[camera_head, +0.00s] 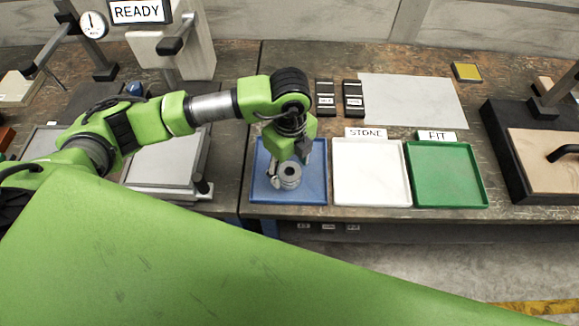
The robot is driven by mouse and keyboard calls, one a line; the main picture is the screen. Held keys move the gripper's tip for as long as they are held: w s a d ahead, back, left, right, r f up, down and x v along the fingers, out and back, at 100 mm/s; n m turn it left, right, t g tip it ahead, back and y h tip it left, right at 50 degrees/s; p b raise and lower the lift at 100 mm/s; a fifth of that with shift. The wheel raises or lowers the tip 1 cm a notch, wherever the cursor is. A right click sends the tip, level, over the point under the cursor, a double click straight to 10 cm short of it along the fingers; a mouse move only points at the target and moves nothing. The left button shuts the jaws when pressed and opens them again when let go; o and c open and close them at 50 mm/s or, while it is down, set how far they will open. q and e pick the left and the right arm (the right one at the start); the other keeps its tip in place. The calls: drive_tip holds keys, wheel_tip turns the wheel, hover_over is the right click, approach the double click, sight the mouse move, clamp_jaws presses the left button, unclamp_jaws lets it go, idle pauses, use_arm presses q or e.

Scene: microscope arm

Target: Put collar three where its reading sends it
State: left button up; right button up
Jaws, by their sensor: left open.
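A grey metal ring-shaped collar (290,180) with a central hole sits in the blue tray (315,192). I cannot read a number on it. My left gripper (289,168) is open and reaches down over the blue tray, with its fingers close around the collar. I cannot tell whether they touch it. A white tray (371,172) labelled STONE stands right of the blue one. A green tray (446,175) labelled FIT stands right of that. A display (138,11) at the upper left reads READY, beside a round dial (93,25). My right gripper is not in view.
Two small black labelled blocks (353,98) lie behind the trays, beside a bare grey sheet (412,100). A yellow pad (466,72) lies at the back right. A black-framed fixture (497,150) stands at the right. The bench's front edge runs just below the trays.

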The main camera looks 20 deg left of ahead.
use_arm(q)
wheel_tip(320, 180, up, 11)
drive_tip(key=b, duration=0.2)
drive_tip(key=shift+r, duration=0.15)
idle(0.5)
